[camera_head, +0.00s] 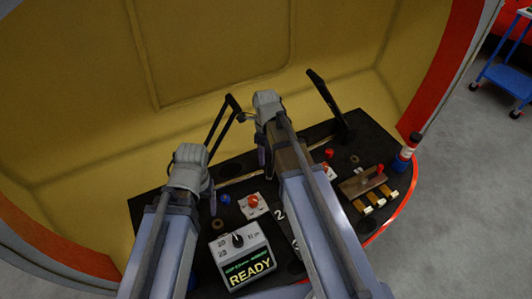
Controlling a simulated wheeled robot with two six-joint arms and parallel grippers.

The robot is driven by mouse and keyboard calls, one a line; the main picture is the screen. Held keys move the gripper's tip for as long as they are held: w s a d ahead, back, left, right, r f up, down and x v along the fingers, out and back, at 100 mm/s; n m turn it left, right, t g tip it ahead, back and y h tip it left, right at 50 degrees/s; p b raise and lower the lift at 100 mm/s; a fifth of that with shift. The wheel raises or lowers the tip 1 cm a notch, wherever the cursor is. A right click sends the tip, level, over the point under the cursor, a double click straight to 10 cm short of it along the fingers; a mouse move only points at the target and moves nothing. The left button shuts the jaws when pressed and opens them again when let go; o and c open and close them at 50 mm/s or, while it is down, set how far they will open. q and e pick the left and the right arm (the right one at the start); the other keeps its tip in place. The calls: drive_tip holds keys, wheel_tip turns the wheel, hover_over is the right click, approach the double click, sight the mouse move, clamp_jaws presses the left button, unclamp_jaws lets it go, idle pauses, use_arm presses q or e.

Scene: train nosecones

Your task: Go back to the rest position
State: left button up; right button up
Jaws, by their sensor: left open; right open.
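Both my arms reach up from the bottom of the head view over a black control panel (150,206). My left gripper (211,196) is over the panel's left part, above the box with the READY display (241,257). My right gripper (262,153) is farther forward, near the panel's middle back edge. Both are open, with nothing seen held. The fingertips are small and partly hidden by the wrists, so contact with the panel cannot be told.
The panel carries a red button on a white plate (253,204), a brown lever block (363,182), several yellow-brown switches (376,203) and a red-white-blue post (405,152). Black upright bars (326,96) rise at the back. A yellow curved shell (220,50) surrounds it. Grey floor (465,200) is clear at right, with a blue cart (507,75) beyond.

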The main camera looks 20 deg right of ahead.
idle(0.5)
drive_tip(key=s+a+n, duration=0.6)
drive_tip(key=s+n, duration=0.1)
drive_tip(key=n, duration=0.8)
drive_tip(key=s+a+n+h, duration=0.1)
drive_tip(key=s+a+n, duration=0.4)
drive_tip(key=n, duration=1)
drive_tip(key=shift+s+a, duration=0.35)
drive_tip(key=shift+s, duration=0.9)
